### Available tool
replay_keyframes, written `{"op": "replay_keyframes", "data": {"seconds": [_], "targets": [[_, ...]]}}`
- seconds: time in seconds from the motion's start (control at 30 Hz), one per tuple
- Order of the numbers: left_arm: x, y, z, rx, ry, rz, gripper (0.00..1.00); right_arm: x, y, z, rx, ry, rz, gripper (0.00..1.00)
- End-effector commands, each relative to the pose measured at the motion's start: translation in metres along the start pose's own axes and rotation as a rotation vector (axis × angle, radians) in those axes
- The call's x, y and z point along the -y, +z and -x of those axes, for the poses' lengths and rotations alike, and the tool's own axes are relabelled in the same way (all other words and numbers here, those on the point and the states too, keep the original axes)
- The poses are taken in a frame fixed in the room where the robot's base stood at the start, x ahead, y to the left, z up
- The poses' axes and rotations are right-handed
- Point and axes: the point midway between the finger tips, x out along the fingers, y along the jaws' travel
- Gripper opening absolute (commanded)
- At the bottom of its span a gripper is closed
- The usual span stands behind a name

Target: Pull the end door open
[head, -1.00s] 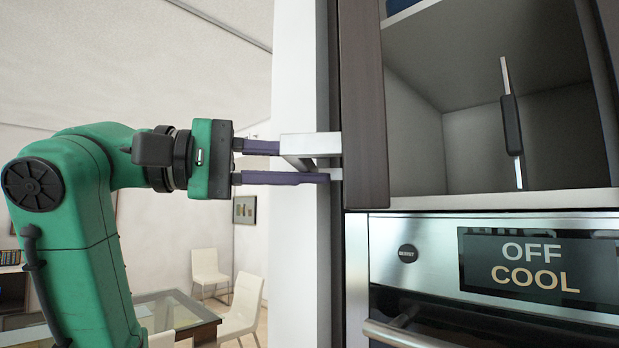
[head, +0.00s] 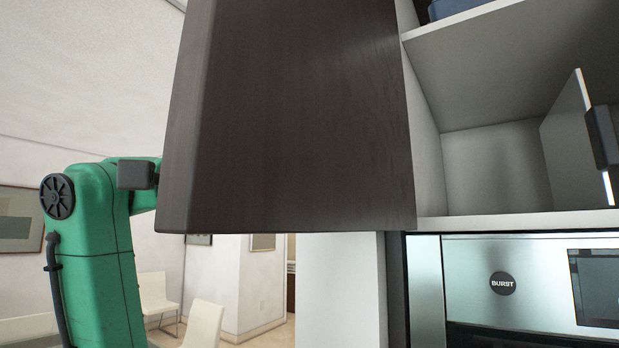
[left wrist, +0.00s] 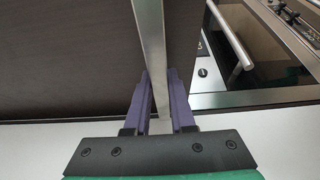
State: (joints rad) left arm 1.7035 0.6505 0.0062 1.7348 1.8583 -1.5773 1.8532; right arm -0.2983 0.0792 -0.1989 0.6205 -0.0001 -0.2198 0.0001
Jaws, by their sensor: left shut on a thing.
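The end door (head: 290,120) is a dark wood panel standing open at the left of the cabinet, large in the middle of the head view. My left gripper is hidden behind it there; only part of my green left arm shows at the left. In the left wrist view the dark door (left wrist: 60,60) fills the left side, with a long silver bar handle (left wrist: 149,35). My left gripper (left wrist: 159,78) has its purple fingers on either side of this handle and is shut on it.
The open cabinet (head: 490,165) with pale shelves is right of the door. A steel oven (head: 480,270) marked BURST sits below it. White chairs (head: 203,322) stand far back at the lower left. An oven handle (left wrist: 231,36) shows near the door in the wrist view.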

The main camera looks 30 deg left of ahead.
Motion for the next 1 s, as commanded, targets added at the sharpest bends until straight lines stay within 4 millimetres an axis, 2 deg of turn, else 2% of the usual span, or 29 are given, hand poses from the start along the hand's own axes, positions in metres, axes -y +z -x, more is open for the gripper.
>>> {"op": "replay_keyframes", "data": {"seconds": [0.33,0.37,0.4,0.43,0.87,1.0], "targets": [[0.0008,0.0005,-0.0013,0.007,-0.003,0.001,0.00,-0.0019,0.0005,0.0001,0.001,0.003,0.000,0.50],[0.0008,0.0006,-0.0013,0.007,-0.003,0.001,0.26,-0.0020,0.0006,0.0001,0.001,0.003,0.000,0.50],[0.0008,0.0006,-0.0013,0.007,-0.003,0.001,0.41,-0.0019,0.0006,0.0001,0.001,0.003,0.001,0.50],[0.0008,0.0006,-0.0013,0.007,-0.003,0.001,0.53,-0.0019,0.0007,0.0001,0.001,0.003,0.001,0.50],[0.0004,0.0003,-0.0006,0.005,-0.001,0.001,0.53,-0.0013,0.0014,0.0001,0.002,0.002,0.002,0.50],[0.0008,0.0002,0.0058,0.003,0.000,0.000,0.53,-0.0010,0.0021,-0.0022,0.003,0.001,0.002,0.50]]}}
